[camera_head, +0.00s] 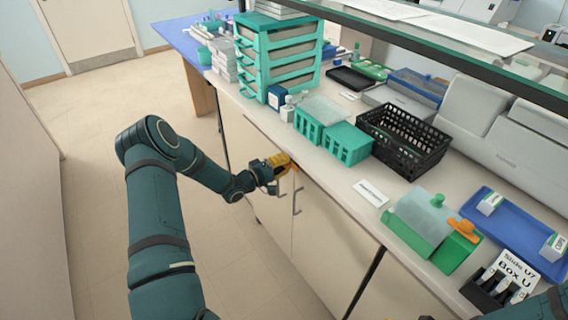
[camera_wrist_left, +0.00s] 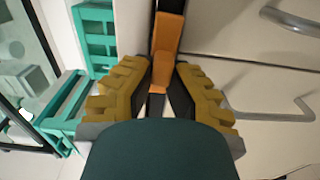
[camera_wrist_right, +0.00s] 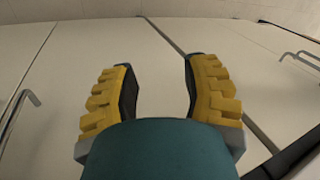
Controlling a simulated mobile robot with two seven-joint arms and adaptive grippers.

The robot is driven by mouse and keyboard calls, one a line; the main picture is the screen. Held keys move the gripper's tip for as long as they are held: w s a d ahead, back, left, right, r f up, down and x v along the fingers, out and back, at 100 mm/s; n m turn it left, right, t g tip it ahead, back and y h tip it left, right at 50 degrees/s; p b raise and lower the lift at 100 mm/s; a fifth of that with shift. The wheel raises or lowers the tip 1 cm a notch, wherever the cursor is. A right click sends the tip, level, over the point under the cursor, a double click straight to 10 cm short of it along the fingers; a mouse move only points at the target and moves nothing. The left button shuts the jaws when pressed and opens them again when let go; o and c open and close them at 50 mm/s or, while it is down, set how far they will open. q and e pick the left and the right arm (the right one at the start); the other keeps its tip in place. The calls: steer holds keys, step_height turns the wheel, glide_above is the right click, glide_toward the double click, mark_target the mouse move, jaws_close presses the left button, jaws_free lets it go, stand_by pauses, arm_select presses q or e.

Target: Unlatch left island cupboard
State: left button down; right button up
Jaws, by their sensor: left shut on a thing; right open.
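The left island cupboard has two pale doors (camera_head: 322,235) below the worktop, with grey bar handles (camera_head: 297,203); the handles also show in the left wrist view (camera_wrist_left: 288,20). An orange latch (camera_wrist_left: 169,33) sits at the top of the cupboard front, under the worktop edge. My left gripper (camera_head: 284,164) is at this latch, its yellow fingers closed around the orange piece in the left wrist view (camera_wrist_left: 160,85). My fingers hide part of the latch, and I cannot tell its exact position. My right gripper (camera_wrist_right: 160,72) is open and empty, facing pale cupboard doors (camera_wrist_right: 85,60).
The floor (camera_head: 100,130) left of the island is clear.

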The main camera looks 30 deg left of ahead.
arm_select(q)
steer(key=shift+w+d+r+n, duration=0.15)
steer(key=shift+n, duration=0.15)
stand_by(0.4)
steer(key=c, duration=0.9)
jaws_free()
steer(key=shift+c, duration=0.2)
steer(key=shift+s, duration=0.25)
steer(key=v, duration=1.1)
steer(key=shift+s+a, duration=0.2)
